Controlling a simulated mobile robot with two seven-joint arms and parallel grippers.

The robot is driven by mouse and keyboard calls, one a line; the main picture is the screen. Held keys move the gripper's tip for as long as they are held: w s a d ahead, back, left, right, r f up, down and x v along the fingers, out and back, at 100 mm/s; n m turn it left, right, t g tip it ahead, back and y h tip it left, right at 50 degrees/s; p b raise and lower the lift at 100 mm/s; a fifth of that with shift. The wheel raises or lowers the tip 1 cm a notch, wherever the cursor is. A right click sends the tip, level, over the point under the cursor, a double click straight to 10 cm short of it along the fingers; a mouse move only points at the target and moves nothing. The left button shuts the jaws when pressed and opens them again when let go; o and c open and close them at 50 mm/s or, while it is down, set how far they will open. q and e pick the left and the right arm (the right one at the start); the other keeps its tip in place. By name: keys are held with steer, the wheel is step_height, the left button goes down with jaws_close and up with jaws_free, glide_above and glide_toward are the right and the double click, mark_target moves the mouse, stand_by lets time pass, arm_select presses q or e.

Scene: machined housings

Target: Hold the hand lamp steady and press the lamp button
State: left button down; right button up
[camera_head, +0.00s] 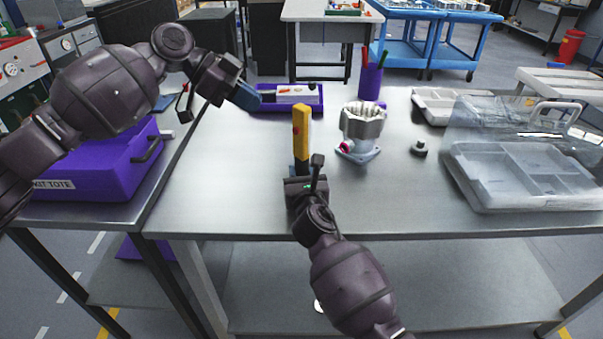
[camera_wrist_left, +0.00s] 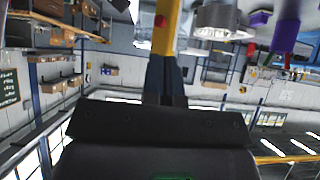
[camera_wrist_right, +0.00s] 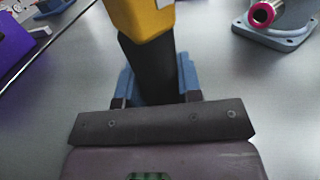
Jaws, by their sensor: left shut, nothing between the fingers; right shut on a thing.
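The yellow hand lamp (camera_head: 302,128) stands upright above the metal table, with a red button on its left side. My right gripper (camera_head: 299,170) is shut on the lamp's dark lower handle (camera_wrist_right: 150,68); its blue fingers sit on both sides of it. My left gripper (camera_head: 248,97) is shut and empty, up and to the left of the lamp, apart from it. In the left wrist view the blue fingertips (camera_wrist_left: 163,72) point towards the yellow lamp body (camera_wrist_left: 167,28), and the red button (camera_wrist_left: 159,20) shows on it.
A small grey part (camera_head: 419,149) and a clear-lidded tray (camera_head: 520,195) lie further right. Behind are a purple tray (camera_head: 262,111) and pen cup (camera_head: 371,82). A purple kit tote (camera_head: 100,170) is left. The front table is clear.

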mark_target(296, 110)
stand_by(0.6)
